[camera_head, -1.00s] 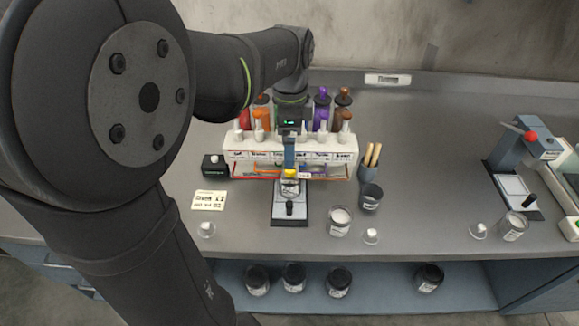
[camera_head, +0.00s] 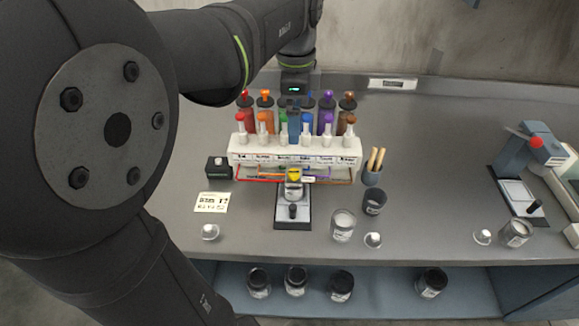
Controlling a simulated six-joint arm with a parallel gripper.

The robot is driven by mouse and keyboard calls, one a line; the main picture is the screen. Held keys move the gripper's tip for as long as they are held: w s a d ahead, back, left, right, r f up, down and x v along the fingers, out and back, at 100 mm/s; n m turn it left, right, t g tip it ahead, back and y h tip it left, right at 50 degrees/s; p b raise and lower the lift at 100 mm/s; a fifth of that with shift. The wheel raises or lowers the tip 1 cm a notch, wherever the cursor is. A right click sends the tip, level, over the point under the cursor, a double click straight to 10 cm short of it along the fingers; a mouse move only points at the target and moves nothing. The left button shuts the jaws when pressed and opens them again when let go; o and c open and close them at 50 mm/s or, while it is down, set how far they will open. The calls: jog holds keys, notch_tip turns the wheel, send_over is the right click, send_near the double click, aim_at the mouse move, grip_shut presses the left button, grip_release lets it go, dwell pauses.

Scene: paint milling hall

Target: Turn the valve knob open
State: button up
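A white dispenser rack (camera_head: 240,158) with colour labels stands mid-bench. Canisters with coloured tops stand behind it. A front row of valves has small coloured knobs: red (camera_head: 239,116), orange (camera_head: 263,117), green (camera_head: 283,118), blue (camera_head: 307,118), purple (camera_head: 327,117) and brown (camera_head: 350,118). I cannot tell which one the task means. My gripper (camera_head: 294,97) is above the middle of the rack, near a blue-grey post (camera_head: 294,126). Its fingers are too small and hidden to judge.
A dark cup with wooden sticks (camera_head: 373,180) stands right of the rack, near an open jar (camera_head: 342,225). A black box (camera_head: 219,168) and a note card (camera_head: 212,202) lie left. A red-knobbed device (camera_head: 517,170) stands far right. Bench between is clear.

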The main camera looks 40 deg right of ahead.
notch_tip(320, 180, up, 2)
jog(key=shift+r, duration=0.1)
jog(key=shift+c, duration=0.4)
